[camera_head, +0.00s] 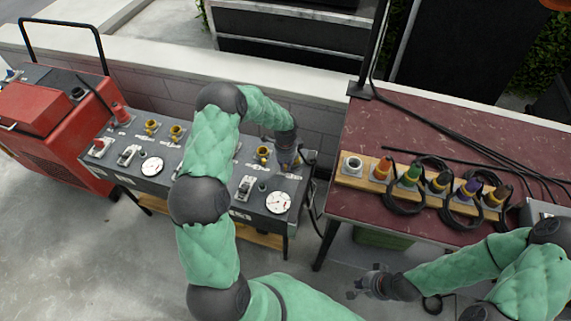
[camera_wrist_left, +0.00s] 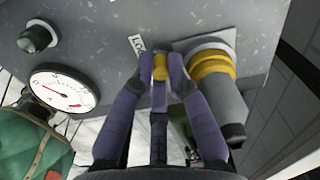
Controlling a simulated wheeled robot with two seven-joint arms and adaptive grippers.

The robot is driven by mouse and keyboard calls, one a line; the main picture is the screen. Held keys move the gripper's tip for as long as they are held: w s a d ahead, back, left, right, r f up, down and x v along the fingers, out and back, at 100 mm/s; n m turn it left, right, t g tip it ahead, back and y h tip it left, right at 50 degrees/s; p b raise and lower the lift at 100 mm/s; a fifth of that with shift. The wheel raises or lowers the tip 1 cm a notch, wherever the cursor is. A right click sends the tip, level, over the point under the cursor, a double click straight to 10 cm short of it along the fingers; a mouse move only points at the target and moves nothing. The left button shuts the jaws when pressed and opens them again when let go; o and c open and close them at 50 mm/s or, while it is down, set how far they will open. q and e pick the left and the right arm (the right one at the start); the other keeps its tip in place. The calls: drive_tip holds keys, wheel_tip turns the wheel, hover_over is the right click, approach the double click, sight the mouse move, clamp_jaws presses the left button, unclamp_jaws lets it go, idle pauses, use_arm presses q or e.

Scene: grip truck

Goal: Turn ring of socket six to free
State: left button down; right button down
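The grey panel (camera_head: 225,195) carries a row of sockets with yellow rings. My left gripper (camera_head: 288,162) is at the right end of that row and covers the socket there; no socket number is readable. In the left wrist view, that socket's yellow ring (camera_wrist_left: 212,66) has a grey plug (camera_wrist_left: 226,105) in it. My left gripper's purple fingertips (camera_wrist_left: 160,72) lie on both sides of a small yellow tab (camera_wrist_left: 160,66) left of the ring and appear shut on it. A partly hidden label (camera_wrist_left: 137,44) begins "LOC". My right gripper (camera_head: 366,283) is open and empty, low beside the red table.
A round gauge (camera_head: 278,202) and a dark green knob (camera_wrist_left: 38,37) are near the left gripper. The red table (camera_head: 350,205) at right holds a wooden rail (camera_head: 347,180) with coloured plugs and loose black cables. A red machine (camera_head: 55,120) stands at left.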

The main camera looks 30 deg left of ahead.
use_arm(q)
drive_tip(key=shift+d+n, duration=0.15)
drive_tip(key=shift+n, duration=0.25)
drive_tip(key=d+n, duration=0.1)
drive_tip(key=n, duration=0.1)
drive_tip(key=d+n+b, duration=0.1)
drive_tip(key=n, duration=0.1)
drive_tip(key=shift+w+d+n+b, duration=0.2)
drive_tip(key=shift+d+n+b, duration=0.25)
drive_tip(key=shift+n, duration=0.8)
drive_tip(key=shift+w+d+n+b, duration=0.2)
drive_tip(key=shift+d+n, duration=0.3)
drive_tip(key=shift+n, duration=0.75)
drive_tip(key=c, duration=1.2)
unclamp_jaws()
drive_tip(key=shift+d, duration=0.1)
wheel_tip(320, 180, up, 12)
